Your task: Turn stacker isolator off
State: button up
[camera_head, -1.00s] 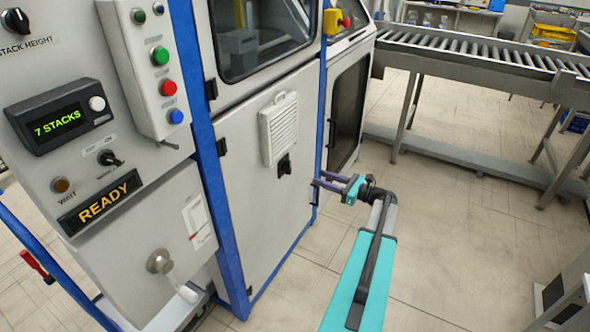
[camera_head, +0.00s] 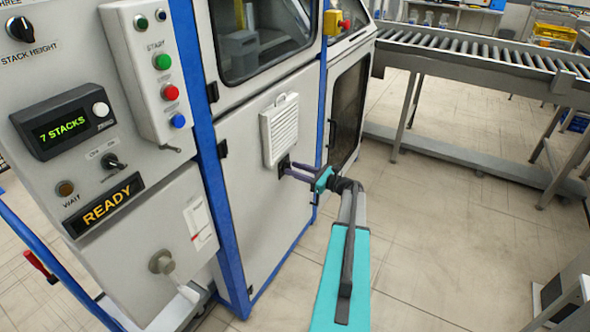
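The fingers look apart, so the gripper appears open. I cannot tell whether they touch the switch.
A button box (camera_head: 150,70) stands out. A roller conveyor (camera_head: 480,58) is behind right.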

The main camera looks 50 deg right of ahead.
jog(key=shift+w, duration=0.25)
jog(key=shift+c, duration=0.3)
jog(key=shift+a, duration=0.1)
grip_shut()
jog(key=shift+f+n+b, duration=0.1)
jog(key=shift+n+b, duration=0.2)
jog(key=shift+b, duration=0.2)
jog(key=n+b, duration=0.5)
jog(key=b, duration=0.1)
jog(key=n+b, duration=0.6)
jog(key=b, duration=0.1)
jog(key=a+n+b, duration=0.1)
jog(key=n+b, duration=0.5)
jog(key=b, duration=0.1)
jog(key=shift+f, duration=0.3)
jog(key=shift+n, duration=0.3)
